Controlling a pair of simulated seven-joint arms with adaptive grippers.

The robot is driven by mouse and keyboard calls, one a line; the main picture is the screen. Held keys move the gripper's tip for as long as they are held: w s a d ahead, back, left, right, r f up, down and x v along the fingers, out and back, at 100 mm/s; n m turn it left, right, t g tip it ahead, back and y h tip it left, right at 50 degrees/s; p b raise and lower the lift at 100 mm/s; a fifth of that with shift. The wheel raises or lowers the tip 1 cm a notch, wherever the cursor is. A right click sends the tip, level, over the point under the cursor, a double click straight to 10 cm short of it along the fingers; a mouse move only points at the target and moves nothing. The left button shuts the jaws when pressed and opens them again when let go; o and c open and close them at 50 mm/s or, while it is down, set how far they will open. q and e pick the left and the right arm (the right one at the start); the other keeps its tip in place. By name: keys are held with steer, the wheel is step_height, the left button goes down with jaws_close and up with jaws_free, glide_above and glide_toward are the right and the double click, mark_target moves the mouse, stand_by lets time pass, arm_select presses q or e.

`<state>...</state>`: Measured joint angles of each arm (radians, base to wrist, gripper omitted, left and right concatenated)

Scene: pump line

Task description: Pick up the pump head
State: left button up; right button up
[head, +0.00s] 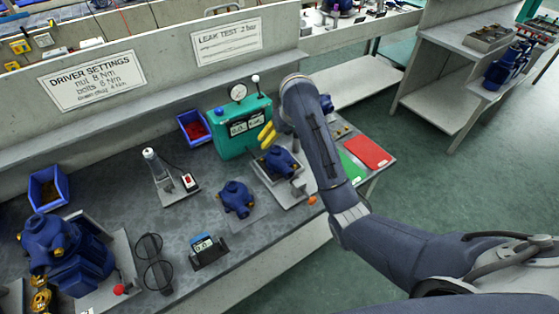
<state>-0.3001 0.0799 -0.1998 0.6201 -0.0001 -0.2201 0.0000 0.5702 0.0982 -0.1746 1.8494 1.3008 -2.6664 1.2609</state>
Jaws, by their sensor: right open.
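A blue pump head (236,198) sits on a grey pad in the middle of the bench. Another blue pump part (280,161) sits in a grey fixture to its right. My right arm hides part of the area beside the fixture. My left gripper is not in view.
A green leak tester (228,130) with a gauge stands behind. A blue pump assembly (75,262) is at left. A pair of dark glasses (155,265), a small meter (208,250) and an upright tool (163,172) surround the pad. Green and red cards (367,152) lie at right.

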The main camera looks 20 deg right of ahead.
mark_target(278, 151)
steer(key=shift+x, duration=7)
steer(key=shift+s, duration=0.15)
steer(key=shift+c, duration=0.4)
steer(key=c, duration=1.1)
steer(key=shift+c, duration=0.7)
steer(key=shift+r, duration=0.1)
